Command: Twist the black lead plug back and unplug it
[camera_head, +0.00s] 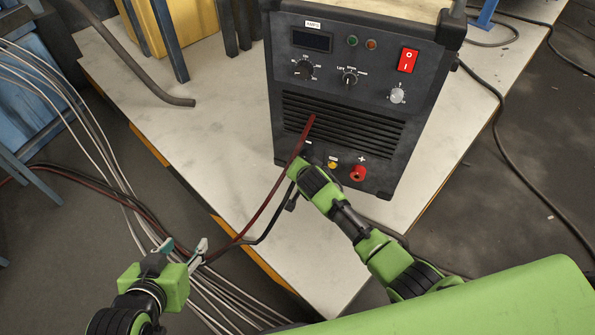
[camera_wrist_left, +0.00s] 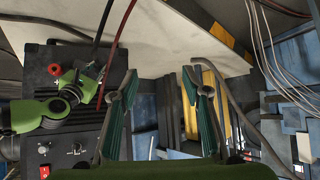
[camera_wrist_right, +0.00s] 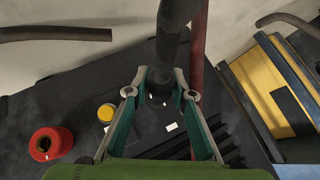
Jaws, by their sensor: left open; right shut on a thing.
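The black welding machine (camera_head: 350,95) stands on the pale table with its front panel facing me. My right gripper (camera_wrist_right: 160,90) is shut on the black lead plug (camera_wrist_right: 160,82), at the machine's lower left socket. In the head view the right hand (camera_head: 300,172) covers most of the plug. Whether the plug is seated or turned cannot be told. The black lead (camera_head: 272,222) hangs down from the right hand toward the lower left. My left gripper (camera_head: 184,248) is open and empty, low at the left, away from the machine; its spread fingers fill the middle of the left wrist view (camera_wrist_left: 160,88).
A dark red lead (camera_head: 268,198) runs close beside the black one. A bent dark pipe (camera_head: 150,85) lies on the table (camera_head: 215,125). Pale cables (camera_head: 85,130) hang at the left.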

